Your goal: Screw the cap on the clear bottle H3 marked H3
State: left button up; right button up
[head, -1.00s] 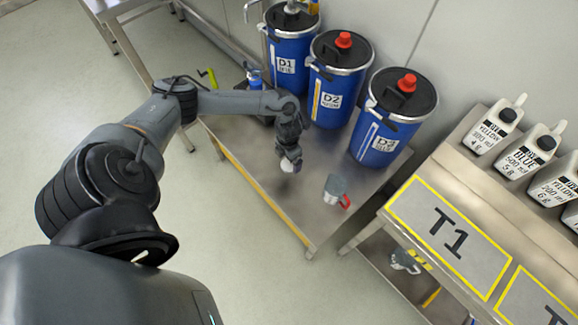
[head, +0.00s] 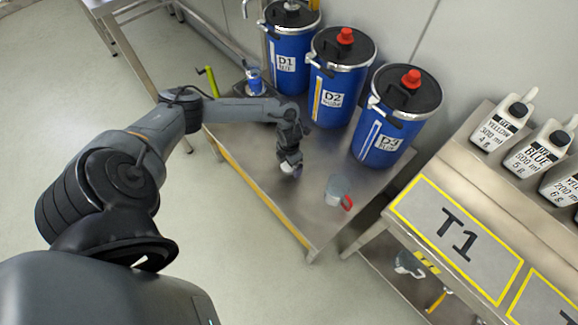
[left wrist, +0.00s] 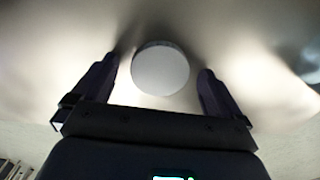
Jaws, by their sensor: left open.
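My left gripper (head: 291,170) points down just above the steel bench (head: 262,187) in the head view. In the left wrist view the left gripper (left wrist: 158,70) has its two fingers apart. A round pale disc (left wrist: 160,72) shows between them, with a gap to each finger. It looks like the top of a cap, but I cannot tell what is under it. In the head view the gripper hides most of what is there. I make out no bottle marked H3. My right gripper is not in view.
Blue drums D1 (head: 287,68), D2 (head: 334,95) and D3 (head: 381,138) line the bench's back. A grey jug (head: 337,188) with a red handle stands right of the gripper. Table T1 (head: 455,233) and several white canisters (head: 502,124) are at the right. The bench's front is clear.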

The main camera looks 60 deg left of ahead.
pick_arm(q)
jog(key=c, duration=1.1)
jog(key=shift+r, duration=0.15)
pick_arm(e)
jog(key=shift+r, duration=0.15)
pick_arm(q)
notch_tip(320, 180, up, 10)
jog(key=p, duration=0.5)
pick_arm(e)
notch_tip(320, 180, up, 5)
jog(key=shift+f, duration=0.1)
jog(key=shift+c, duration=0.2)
